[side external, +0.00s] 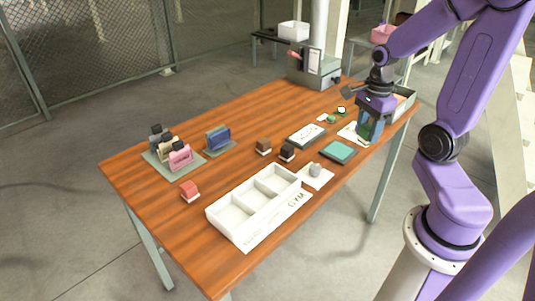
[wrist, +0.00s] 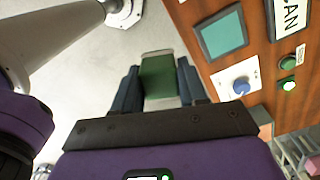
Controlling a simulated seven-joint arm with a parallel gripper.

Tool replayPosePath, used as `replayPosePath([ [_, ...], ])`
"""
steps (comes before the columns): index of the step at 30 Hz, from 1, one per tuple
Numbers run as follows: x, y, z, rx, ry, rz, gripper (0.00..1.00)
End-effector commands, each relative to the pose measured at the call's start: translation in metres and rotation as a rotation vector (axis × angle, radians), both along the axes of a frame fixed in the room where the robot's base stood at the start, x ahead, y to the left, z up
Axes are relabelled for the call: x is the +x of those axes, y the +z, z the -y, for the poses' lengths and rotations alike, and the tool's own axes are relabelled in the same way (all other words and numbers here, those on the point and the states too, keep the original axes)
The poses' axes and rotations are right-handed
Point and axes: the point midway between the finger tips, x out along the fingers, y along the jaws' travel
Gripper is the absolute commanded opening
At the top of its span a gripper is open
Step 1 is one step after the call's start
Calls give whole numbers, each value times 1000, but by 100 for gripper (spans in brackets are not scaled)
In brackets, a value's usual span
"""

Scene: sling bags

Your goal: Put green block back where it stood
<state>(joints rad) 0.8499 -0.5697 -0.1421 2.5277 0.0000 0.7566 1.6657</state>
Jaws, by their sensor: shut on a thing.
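The green block (wrist: 158,76) is between the two fingers of my gripper (wrist: 160,88) in the wrist view. The gripper is shut on it, with a finger against each side. In the side view my gripper (side external: 370,122) is at the right end of the wooden table, holding the dark green block (side external: 368,131) upright close to a white card (side external: 350,132). The fingers partly cover the block there. I cannot tell whether its underside touches anything. In the wrist view pale floor shows behind the block, and the table edge runs to its right.
A teal-topped pad (side external: 339,151), a flat tray (side external: 307,135) and a grey knob on a card (side external: 316,170) are nearby. A white compartment tray (side external: 232,217) lies at the front. Several small bags (side external: 180,155) stand on the left. A grey bin (side external: 404,102) is behind my gripper.

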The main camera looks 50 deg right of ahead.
Motion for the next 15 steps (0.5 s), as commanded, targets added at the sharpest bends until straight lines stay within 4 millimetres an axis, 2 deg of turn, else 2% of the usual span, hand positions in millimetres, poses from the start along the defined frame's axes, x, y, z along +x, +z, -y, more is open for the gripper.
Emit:
replayPosePath([
  [5,44,1,-28,1,90,-2,8],
  [9,88,0,-66,0,180,-2,8],
  [15,135,-5,-125,0,294,-1,8],
])
